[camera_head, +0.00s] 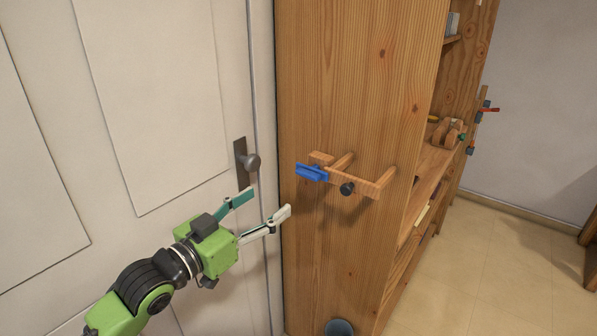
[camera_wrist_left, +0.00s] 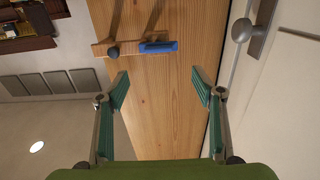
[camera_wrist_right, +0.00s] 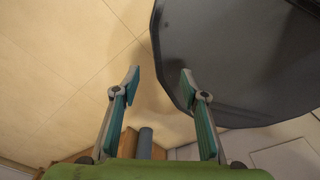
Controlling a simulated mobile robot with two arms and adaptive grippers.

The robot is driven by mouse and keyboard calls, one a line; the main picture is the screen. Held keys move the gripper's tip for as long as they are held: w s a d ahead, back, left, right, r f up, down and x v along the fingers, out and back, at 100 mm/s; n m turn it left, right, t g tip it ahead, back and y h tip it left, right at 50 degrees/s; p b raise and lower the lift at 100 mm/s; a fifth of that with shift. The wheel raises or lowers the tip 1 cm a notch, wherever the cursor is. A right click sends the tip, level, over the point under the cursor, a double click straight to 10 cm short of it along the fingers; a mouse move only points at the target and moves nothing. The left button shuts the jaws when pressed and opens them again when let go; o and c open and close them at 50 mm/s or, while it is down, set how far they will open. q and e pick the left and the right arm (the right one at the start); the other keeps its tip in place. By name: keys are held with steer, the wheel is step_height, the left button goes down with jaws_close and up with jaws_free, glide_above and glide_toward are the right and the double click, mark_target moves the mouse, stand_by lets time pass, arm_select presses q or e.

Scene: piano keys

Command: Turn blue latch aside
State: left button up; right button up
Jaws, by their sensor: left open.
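The blue latch (camera_head: 312,172) sits at the left end of a wooden bar (camera_head: 352,182) mounted on the side of a tall wooden cabinet. It lies nearly in line with the bar, and a dark round knob (camera_head: 347,188) is to its right. My left gripper (camera_head: 268,205) is open and empty, below and to the left of the latch, apart from it. In the left wrist view the latch (camera_wrist_left: 158,46) shows beyond the open fingers, a little above the gap between them. My right gripper (camera_wrist_right: 160,80) is open and empty, seen only in its own wrist view, away from the latch.
A white door (camera_head: 150,100) with a grey knob (camera_head: 252,162) stands left of the cabinet (camera_head: 350,80). Open shelves (camera_head: 432,180) with small items are on the cabinet's right. A dark round object (camera_wrist_right: 240,60) is near my right gripper.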

mark_target(305, 176)
arm_select(q)
steer(key=p+x, duration=0.2)
steer(key=x, duration=1)
steer(key=shift+w+d+r, duration=0.1)
steer(key=shift+w+d, duration=0.05)
steer(key=shift+d, duration=0.25)
steer(key=shift+w+d, duration=0.2)
steer(key=shift+w, duration=0.2)
arm_select(e)
step_height(305, 176, up, 2)
steer(key=shift+s+d+r, duration=0.15)
steer(key=shift+r, duration=0.1)
arm_select(q)
steer(key=c, duration=1)
steer(key=shift+c, duration=0.5)
arm_select(e)
steer(key=shift+d, duration=0.3)
